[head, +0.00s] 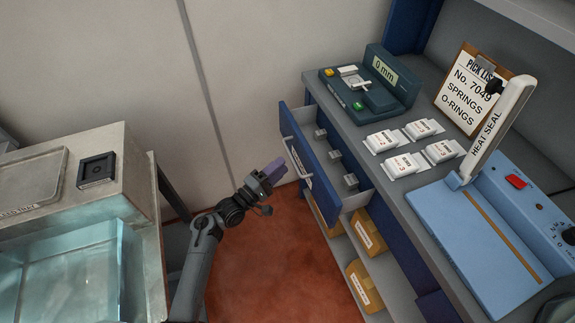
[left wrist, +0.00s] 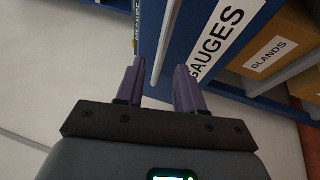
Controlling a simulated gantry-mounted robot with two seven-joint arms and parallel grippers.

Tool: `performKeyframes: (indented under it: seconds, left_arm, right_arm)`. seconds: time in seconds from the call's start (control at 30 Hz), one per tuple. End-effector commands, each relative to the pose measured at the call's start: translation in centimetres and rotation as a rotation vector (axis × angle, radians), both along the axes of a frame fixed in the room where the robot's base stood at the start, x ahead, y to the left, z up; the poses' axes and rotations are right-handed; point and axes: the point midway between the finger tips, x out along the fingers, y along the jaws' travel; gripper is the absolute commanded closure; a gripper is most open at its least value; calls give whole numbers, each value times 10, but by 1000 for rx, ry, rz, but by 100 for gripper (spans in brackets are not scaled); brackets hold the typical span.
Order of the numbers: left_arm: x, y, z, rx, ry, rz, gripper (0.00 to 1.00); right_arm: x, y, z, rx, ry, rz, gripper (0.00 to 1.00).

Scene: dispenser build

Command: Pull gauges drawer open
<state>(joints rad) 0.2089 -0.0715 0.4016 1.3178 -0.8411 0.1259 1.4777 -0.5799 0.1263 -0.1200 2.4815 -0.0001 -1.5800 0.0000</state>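The blue gauges drawer (head: 312,172) stands out from the workbench in the head view, with several small grey blocks (head: 335,155) inside. Its pale bar handle (head: 297,163) is on the front. The "GAUGES" label (left wrist: 216,45) shows large in the left wrist view. My left gripper (head: 275,170) is just in front of the drawer front, close to the handle. In the left wrist view its two purple fingers (left wrist: 160,80) are spread apart, with nothing seen clamped between them. I cannot tell whether they touch the handle. My right gripper is not in view.
The bench holds a gauge with display (head: 385,80), white packets (head: 412,150), a pick list (head: 470,90) and a blue heat sealer (head: 480,230). Yellow bins (head: 368,232) sit on shelves below. A metal stand with a clear tank (head: 75,270) is at left. Red floor (head: 260,265) lies between.

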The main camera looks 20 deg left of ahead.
Motion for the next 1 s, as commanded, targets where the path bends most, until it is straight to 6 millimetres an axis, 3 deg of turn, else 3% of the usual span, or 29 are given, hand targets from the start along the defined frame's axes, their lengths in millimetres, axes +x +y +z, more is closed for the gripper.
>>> performKeyframes:
  seconds: [0.03, 0.3, 0.73, 1.0]
  left_arm:
    - [8, -4, -3, -1, -3, -1, 63]
    - [32, -15, 4, 0, 0, 0, 63]
    - [37, -18, 7, 0, 2, 1, 63]
    - [37, -18, 7, 1, 2, 1, 100]
  right_arm:
    - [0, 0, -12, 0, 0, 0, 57]
    - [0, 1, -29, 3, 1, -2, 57]
    - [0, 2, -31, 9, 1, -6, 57]
    - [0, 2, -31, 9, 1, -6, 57]
